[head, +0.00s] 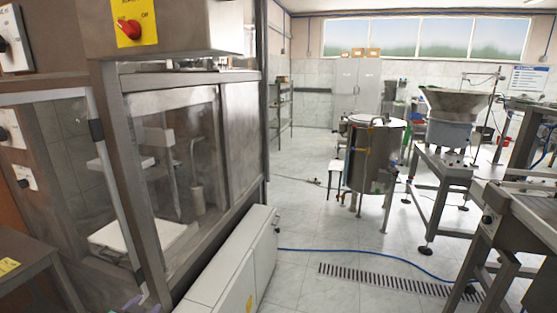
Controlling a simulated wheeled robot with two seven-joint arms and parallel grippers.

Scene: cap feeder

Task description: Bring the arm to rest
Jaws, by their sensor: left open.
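Only a small part of my left gripper (139,300) shows, at the bottom edge of the head view, low in front of the glazed machine cabinet (180,160). Its fingertips are apart, and I see nothing held between them. The rest of that gripper and its arm are cut off by the frame. My right gripper and arm are not in view.
The cabinet's metal frame and a long low white box (232,262) stand close on the left. A dark table (35,250) is at the lower left. A steel tank (375,160) and a hopper (455,102) stand farther right.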

